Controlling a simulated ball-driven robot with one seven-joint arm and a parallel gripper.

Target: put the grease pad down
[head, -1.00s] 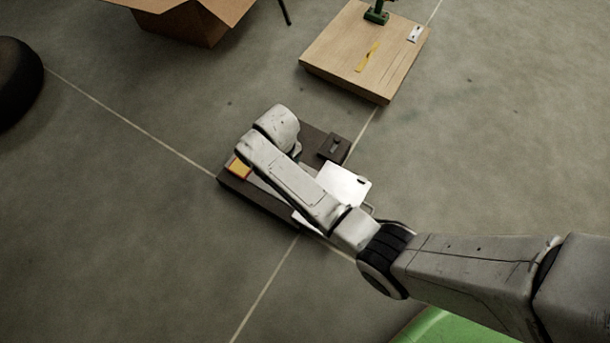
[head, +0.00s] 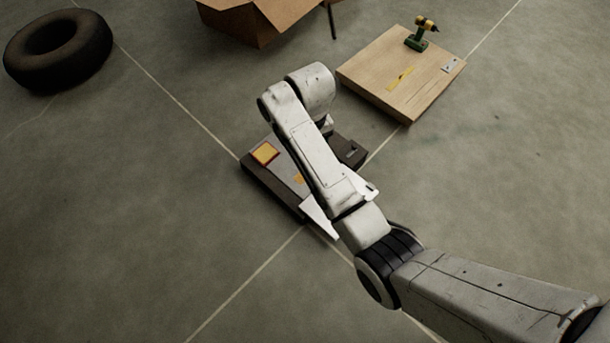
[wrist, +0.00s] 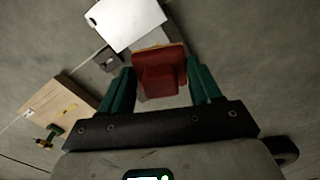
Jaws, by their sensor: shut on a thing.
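In the wrist view a red block-like thing (wrist: 160,75) with an orange edge, apparently the grease pad, sits between the green fingers of my gripper (wrist: 160,85). My gripper is shut on it. In the head view my arm hides the gripper and most or all of what it holds. Below the arm is a low dark platform (head: 271,191) with a grey top. A square orange-yellow patch (head: 265,153) lies at its left end, and a smaller orange bit (head: 299,178) shows beside my arm. I cannot tell whether the held thing touches anything.
A wooden board (head: 390,82) bears a green drill (head: 419,40) and a yellow strip (head: 399,78). A cardboard box (head: 250,25) and a tire (head: 58,49) stand farther back. The floor at left is clear.

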